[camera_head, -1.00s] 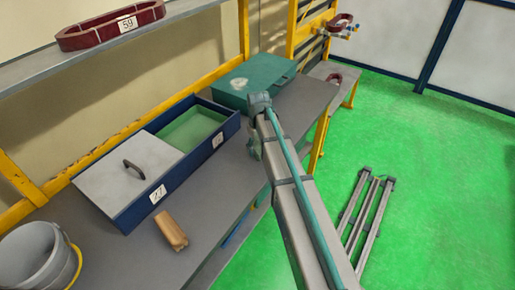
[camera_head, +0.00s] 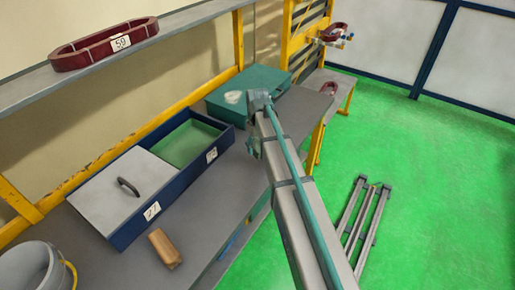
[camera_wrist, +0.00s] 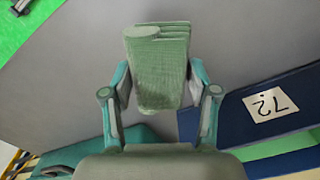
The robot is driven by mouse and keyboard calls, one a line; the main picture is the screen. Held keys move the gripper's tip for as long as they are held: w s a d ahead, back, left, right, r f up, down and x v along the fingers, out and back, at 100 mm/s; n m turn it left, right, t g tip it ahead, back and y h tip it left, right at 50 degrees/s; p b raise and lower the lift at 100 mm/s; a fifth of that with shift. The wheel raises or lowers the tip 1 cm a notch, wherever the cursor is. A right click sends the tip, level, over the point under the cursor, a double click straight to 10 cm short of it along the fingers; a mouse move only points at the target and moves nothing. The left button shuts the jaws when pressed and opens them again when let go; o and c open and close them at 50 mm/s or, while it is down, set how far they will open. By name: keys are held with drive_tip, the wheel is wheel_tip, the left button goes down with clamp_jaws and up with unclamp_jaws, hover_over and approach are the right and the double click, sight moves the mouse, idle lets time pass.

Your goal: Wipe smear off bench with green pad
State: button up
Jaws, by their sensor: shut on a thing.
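The green pad (camera_wrist: 158,62) is a ribbed, layered block in the wrist view. My gripper (camera_wrist: 158,85) is shut on it, with one teal finger against each side. The pad is over the grey bench (camera_wrist: 70,65); I cannot tell whether it touches. In the head view my arm hides the pad and most of the gripper beside the bench (camera_head: 208,200). A pale whitish patch (camera_head: 234,97) shows on the lid of the teal case (camera_head: 265,77). No smear can be made out on the bare bench top.
A blue two-part tray (camera_head: 125,235) with a grey lid (camera_head: 125,185) stands at the bench's back. A wooden block (camera_head: 165,248) and a grey bucket (camera_head: 30,268) are nearer. A red coil (camera_head: 105,42) lies on the shelf above. Metal rails (camera_head: 362,220) lie on the green floor.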

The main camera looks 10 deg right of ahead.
drive_tip(key=shift+r+p, duration=0.55)
drive_tip(key=shift+r, duration=0.65)
